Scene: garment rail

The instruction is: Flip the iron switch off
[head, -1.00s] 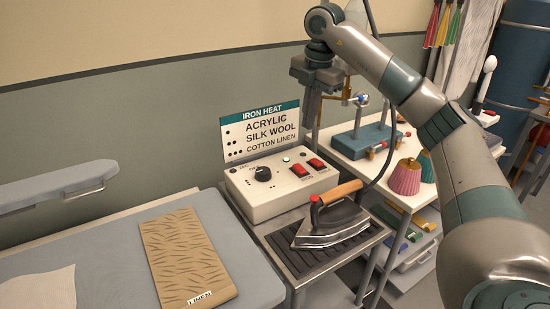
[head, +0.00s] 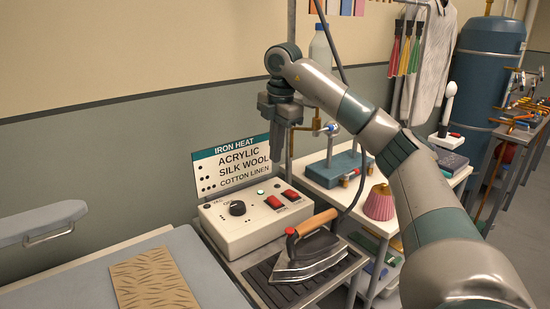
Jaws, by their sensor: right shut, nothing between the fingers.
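The labels by the switches are too small to read, so I cannot tell which one is for the iron. My right gripper (head: 277,160) is shut and empty, pointing down above the back of the box, apart from the switches. It overlaps the right edge of the heat sign in the picture. My left gripper is out of view.
The iron (head: 310,255) with its wooden handle rests on a dark ribbed stand (head: 270,292) in front of the box. Its cord rises at the right. The heat sign (head: 232,165) stands behind the box. A shelf unit (head: 325,176) stands to the right.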

